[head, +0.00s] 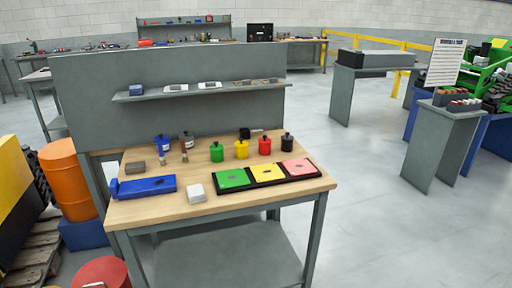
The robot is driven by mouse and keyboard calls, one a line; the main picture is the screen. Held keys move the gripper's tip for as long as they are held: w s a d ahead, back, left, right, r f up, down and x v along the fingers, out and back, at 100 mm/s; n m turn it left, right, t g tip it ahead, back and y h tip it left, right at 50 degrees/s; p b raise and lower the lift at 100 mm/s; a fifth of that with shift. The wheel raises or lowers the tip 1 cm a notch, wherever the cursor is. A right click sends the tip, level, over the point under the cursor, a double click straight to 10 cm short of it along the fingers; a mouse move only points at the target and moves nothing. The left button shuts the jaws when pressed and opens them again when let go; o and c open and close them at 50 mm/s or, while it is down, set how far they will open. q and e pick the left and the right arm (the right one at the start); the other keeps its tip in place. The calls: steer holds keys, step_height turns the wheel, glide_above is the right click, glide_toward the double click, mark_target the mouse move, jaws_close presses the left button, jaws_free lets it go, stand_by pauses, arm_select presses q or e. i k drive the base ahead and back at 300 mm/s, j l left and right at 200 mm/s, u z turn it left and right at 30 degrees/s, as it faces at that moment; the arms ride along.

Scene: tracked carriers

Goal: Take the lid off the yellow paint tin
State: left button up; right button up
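The yellow paint tin (241,150) stands upright on the wooden worktop of the workbench (150,209). A dark knob-like top shows on it, so its lid looks to be on. A green tin (217,153) stands to its left, and a red tin (265,146) and a black tin (287,143) stand to its right, each with a similar dark top. Neither of my grippers shows in the head view.
In front of the tins lies a black tray with green (232,178), yellow (267,172) and pink panels. A blue box (146,187), a white block (196,193), blue and grey containers and a grey block also stand on the worktop. A shelf (200,91) hangs behind.

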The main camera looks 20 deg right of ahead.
mark_target(241, 143)
steer(key=i+l+u, duration=0.1)
steer(key=i+l, duration=0.25)
steer(key=i+l+u, duration=0.1)
steer(key=i+l, duration=0.2)
steer(key=l, duration=0.15)
steer(key=i+l+u, duration=0.1)
steer(key=i+l, duration=0.5)
steer(key=l, duration=0.3)
steer(key=i+u, duration=0.05)
